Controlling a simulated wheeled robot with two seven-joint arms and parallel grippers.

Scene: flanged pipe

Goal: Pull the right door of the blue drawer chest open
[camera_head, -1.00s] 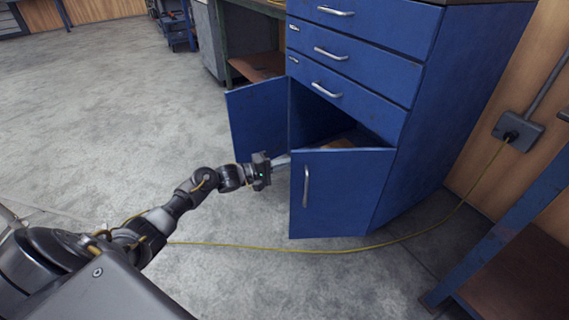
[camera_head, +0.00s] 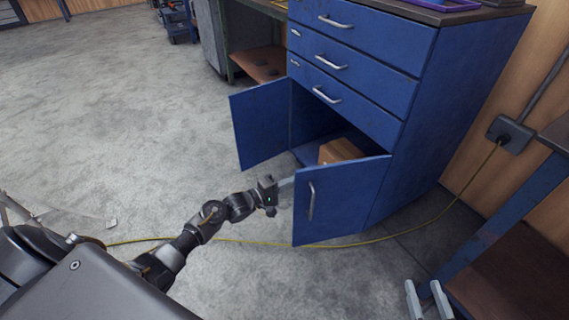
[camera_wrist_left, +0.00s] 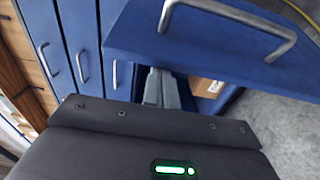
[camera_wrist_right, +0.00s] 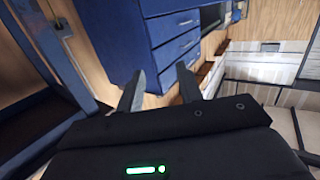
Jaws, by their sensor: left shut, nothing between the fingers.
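The blue drawer chest (camera_head: 450,120) has two lower doors, both standing ajar. The right door (camera_head: 345,200), with a vertical silver handle (camera_head: 311,201), is partly open; it also shows in the left wrist view (camera_wrist_left: 205,40). The left door (camera_head: 262,125) stands open too. My left gripper (camera_head: 288,186) is shut and empty at the right door's free edge. In the left wrist view its fingers (camera_wrist_left: 162,88) reach past that edge toward the inner side; contact cannot be told. My right gripper (camera_head: 428,288) is open and empty, low at the right, away from the door.
A cardboard box (camera_head: 340,150) sits inside the cabinet. A yellow cable (camera_head: 400,237) crosses the floor to a wall socket (camera_head: 511,134). A workbench with a blue frame (camera_head: 500,222) stands at the right.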

